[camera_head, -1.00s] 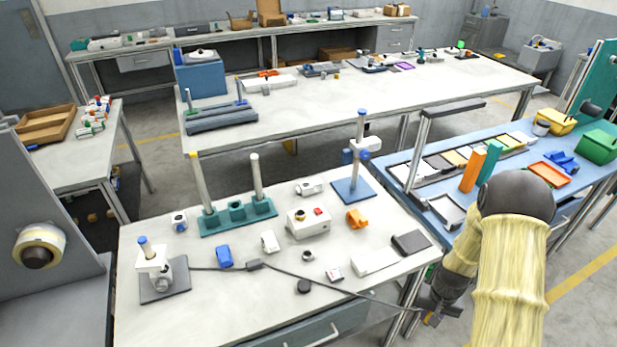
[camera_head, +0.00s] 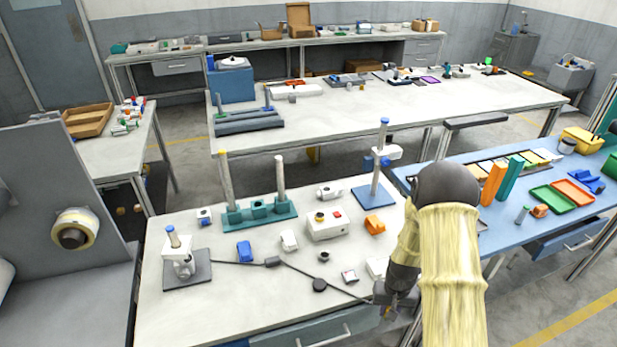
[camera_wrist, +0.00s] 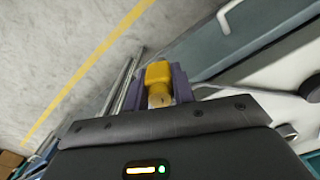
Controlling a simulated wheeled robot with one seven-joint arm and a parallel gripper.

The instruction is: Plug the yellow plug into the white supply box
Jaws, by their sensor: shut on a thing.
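The yellow plug (camera_wrist: 159,75) sits between the fingers of my gripper (camera_wrist: 157,92) in the wrist view, its pale end toward the camera. In the head view my gripper (camera_head: 390,309) is low at the front right edge of the near white table, and the plug is mostly hidden there. A dark cable (camera_head: 345,294) runs from my gripper across the table toward a small stand at the left. The white supply box (camera_head: 326,229), with a red button and a dark round fitting with yellow on top, stands mid-table, behind and left of my gripper and apart from it.
An orange part (camera_head: 375,225) and a tall blue-based stand (camera_head: 378,193) are right of the box. A teal rack (camera_head: 260,210) stands behind. My arm hides the right corner.

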